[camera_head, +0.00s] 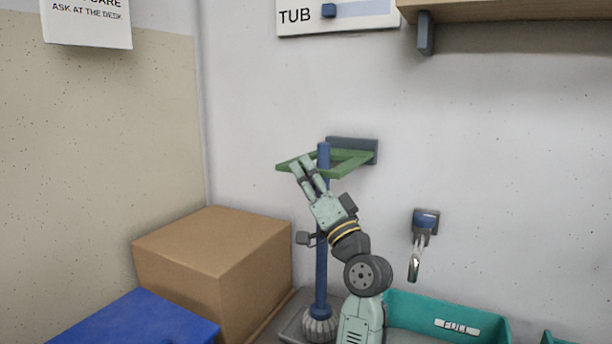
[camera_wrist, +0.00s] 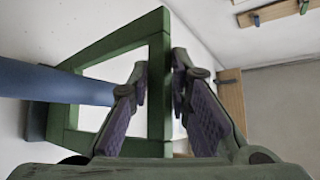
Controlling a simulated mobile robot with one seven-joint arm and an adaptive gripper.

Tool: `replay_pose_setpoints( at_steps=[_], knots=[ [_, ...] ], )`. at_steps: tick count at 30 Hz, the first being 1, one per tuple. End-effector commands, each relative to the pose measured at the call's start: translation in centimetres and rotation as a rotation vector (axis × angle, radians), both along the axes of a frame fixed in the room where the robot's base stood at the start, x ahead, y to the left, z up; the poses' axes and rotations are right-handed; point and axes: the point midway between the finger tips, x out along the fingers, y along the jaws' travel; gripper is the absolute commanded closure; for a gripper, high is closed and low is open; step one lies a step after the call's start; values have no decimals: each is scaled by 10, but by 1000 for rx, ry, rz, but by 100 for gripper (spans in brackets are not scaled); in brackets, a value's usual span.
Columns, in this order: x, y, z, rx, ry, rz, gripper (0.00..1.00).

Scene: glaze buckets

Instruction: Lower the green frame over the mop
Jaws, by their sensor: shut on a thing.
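The green frame (camera_head: 352,163) is a square loop joined to a dark wall block (camera_head: 366,146), lying close to level. The mop stands upright with a blue handle (camera_head: 321,268) and a grey-white head (camera_head: 320,325) at the bottom. The handle's top shows inside the frame's opening, a little above its bars. My gripper (camera_head: 297,168) is shut on the frame's outer bar. In the wrist view the frame (camera_wrist: 158,50) stands between my fingers (camera_wrist: 160,95), and the blue handle (camera_wrist: 60,85) reaches across to its opening; a finger hides part there.
A cardboard box (camera_head: 215,255) and a blue surface (camera_head: 135,325) are at the left. A wall hook (camera_head: 424,225) hangs at the right above a teal bin (camera_head: 405,308) marked "FULL". A small dark clip (camera_head: 303,238) is beside the handle. A shelf (camera_head: 510,10) is high at the right.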

Motion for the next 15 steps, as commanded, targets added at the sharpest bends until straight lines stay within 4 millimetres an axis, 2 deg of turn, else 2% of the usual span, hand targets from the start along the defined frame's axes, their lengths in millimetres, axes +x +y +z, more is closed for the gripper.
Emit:
replay_pose_setpoints(
  at_steps=[1,3,15],
  knots=[
    [6,-2,-7,-1,9,-8,100],
    [9,-3,-8,-2,8,-9,100],
    [12,-3,-9,-1,9,-12,100]
  ],
)
